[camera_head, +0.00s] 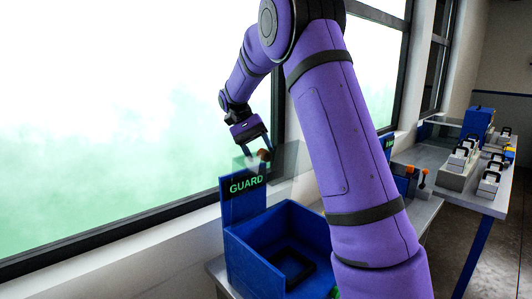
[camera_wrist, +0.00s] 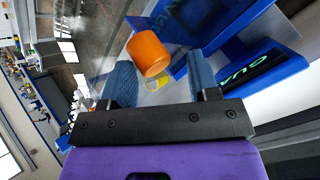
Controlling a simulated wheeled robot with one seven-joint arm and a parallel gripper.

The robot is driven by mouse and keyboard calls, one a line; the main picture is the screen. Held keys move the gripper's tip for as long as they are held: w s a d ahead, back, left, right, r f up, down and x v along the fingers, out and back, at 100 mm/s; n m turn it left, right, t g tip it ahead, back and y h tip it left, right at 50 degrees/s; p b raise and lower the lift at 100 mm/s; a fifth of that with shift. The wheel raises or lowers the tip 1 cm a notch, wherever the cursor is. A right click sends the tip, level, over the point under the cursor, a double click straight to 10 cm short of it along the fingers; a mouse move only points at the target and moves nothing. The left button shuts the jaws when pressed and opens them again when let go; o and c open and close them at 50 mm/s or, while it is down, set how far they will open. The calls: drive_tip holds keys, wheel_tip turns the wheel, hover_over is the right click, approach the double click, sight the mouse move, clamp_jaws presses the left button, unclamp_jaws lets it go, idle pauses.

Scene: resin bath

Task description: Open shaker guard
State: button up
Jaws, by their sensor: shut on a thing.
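The shaker is an open blue box (camera_head: 235,250) with an upright blue board lettered GUARD (camera_head: 246,184) at its back left. A clear guard panel (camera_head: 286,160) stands raised above the back of the box, so the inside shows from above. An orange knob (camera_wrist: 149,53) is on the guard; it also shows in the head view (camera_head: 263,154). My gripper (camera_head: 260,147) is above the board, with its fingers down at the knob. In the wrist view, my gripper (camera_wrist: 164,70) has one finger on each side of the knob and is shut on it. The exact contact is partly hidden.
A dark frame (camera_head: 296,272) lies inside the box. A large window (camera_head: 110,110) and its sill run behind and left. A second station with orange knobs (camera_head: 410,170) is partly hidden behind my arm. A table (camera_head: 440,175) with several dark-handled items stands at the right, beside open floor.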

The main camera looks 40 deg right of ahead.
drive_tip(key=shift+w+a+f+g, duration=0.3)
drive_tip(key=shift+w+a+f, duration=0.1)
drive_tip(key=shift+w+f, duration=0.25)
idle(1.7)
drive_tip(key=o, duration=0.9)
drive_tip(key=shift+c, duration=0.2)
drive_tip(key=shift+o, duration=0.3)
drive_tip(key=shift+w+f, duration=0.15)
drive_tip(key=shift+w, duration=0.05)
drive_tip(key=shift+c, duration=0.3)
drive_tip(key=shift+d, duration=0.1)
drive_tip(key=shift+w, duration=0.1)
